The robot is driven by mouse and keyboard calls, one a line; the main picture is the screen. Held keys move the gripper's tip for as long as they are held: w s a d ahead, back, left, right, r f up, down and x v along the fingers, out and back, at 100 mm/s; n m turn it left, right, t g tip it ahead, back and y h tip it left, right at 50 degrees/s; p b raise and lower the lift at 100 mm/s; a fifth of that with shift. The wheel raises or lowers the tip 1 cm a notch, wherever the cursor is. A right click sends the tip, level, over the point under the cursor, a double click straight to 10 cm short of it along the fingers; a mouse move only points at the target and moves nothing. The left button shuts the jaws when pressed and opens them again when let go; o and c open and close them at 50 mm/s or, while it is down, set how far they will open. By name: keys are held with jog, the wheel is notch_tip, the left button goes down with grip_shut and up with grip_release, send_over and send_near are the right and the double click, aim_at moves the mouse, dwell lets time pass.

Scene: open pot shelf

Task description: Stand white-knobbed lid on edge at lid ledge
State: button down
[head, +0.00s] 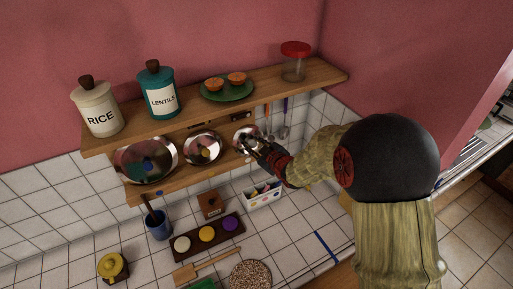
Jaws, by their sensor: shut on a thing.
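A small round steel lid (240,134) stands on edge at the right part of the lid ledge (170,187), the lower wooden shelf. My gripper (252,145) is shut on this lid at its front, and my fingers cover its middle, so its knob's colour is hard to tell. Whether its lower rim touches the ledge cannot be made out. A middle-sized steel lid (191,147) with a yellowish knob leans upright to its left. A larger steel lid (128,160) with a dark bluish knob leans at the far left of the ledge.
The upper shelf (195,108) above holds a rice canister (101,115), a lentils canister (161,98), a green plate (228,95) and a red-topped jar (294,66). Utensils (285,118) hang at right. A blue cup (158,228), wooden tray (183,254) and white box (263,198) stand below.

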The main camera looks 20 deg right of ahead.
aim_at(250, 139)
jog(key=shift+r+x, duration=0.2)
jog(key=shift+x, duration=0.9)
jog(key=shift+r+x, duration=0.15)
jog(key=shift+x, duration=1)
jog(key=shift+r+x, duration=0.2)
jog(key=shift+x, duration=0.9)
jog(key=shift+w+a+f, duration=0.1)
jog(key=shift+w+f, duration=0.05)
jog(key=shift+f, duration=0.45)
jog(key=shift+f+b, duration=0.3)
jog(key=shift+b, duration=0.3)
jog(key=shift+f+b, duration=0.3)
jog(key=shift+b, duration=0.25)
jog(key=c, duration=1.5)
grip_release()
jog(key=shift+o, duration=0.2)
